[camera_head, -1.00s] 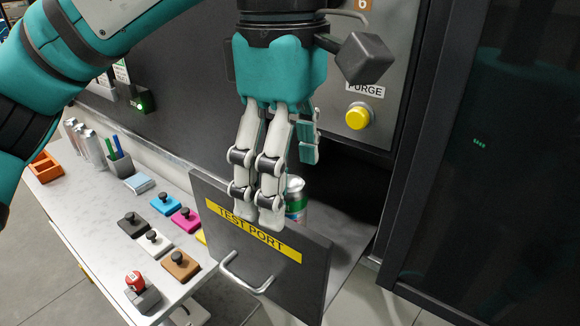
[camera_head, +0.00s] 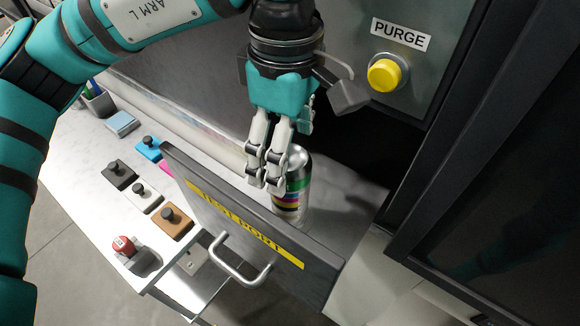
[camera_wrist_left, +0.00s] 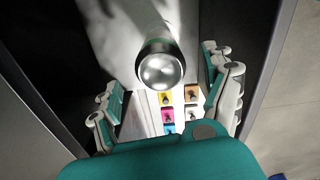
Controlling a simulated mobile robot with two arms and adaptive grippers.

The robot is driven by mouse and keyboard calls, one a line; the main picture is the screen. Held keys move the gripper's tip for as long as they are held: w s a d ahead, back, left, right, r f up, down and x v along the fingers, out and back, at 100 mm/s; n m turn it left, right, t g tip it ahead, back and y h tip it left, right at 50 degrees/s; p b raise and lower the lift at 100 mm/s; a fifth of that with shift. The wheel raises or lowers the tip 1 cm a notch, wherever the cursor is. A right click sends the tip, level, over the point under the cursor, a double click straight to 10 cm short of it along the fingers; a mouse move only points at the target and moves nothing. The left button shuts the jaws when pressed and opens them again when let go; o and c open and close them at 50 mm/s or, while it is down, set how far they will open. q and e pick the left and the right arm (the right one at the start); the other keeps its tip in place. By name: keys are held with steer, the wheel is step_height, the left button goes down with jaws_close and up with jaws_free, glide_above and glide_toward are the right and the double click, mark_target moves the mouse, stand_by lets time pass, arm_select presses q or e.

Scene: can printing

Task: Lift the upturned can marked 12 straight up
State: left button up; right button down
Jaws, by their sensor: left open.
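A can (camera_head: 293,196) with a silver, rounded upper end and a green and multicoloured label stands upright behind the test port door (camera_head: 225,215). No number on it is legible. My left gripper (camera_head: 277,172) is at the can's upper part in the head view, two fingers overlapping its left side. In the left wrist view the silver can end (camera_wrist_left: 161,70) lies between the spread fingers of my left gripper (camera_wrist_left: 165,92), with visible gaps on both sides. The gripper is open. My right gripper is in neither view.
The door's handle (camera_head: 240,262) faces the front. Left of it, a light bench holds several coloured blocks with knobs, such as a brown one (camera_head: 170,220), and a red-topped item (camera_head: 122,245). A yellow purge button (camera_head: 385,75) is on the panel. A dark cabinet stands right.

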mark_target(290, 191)
arm_select(q)
steer(key=shift+s+f, duration=0.1)
steer(key=shift+f, duration=0.55)
steer(key=shift+s+f+p, duration=0.1)
steer(key=shift+f+p, duration=0.15)
steer(key=shift+p, duration=0.1)
step_height(290, 191, down, 4)
steer(key=shift+d+f+p, duration=0.1)
steer(key=shift+f+p, duration=0.1)
steer(key=shift+p, duration=1)
steer(key=shift+f, duration=0.2)
steer(key=c, duration=0.8)
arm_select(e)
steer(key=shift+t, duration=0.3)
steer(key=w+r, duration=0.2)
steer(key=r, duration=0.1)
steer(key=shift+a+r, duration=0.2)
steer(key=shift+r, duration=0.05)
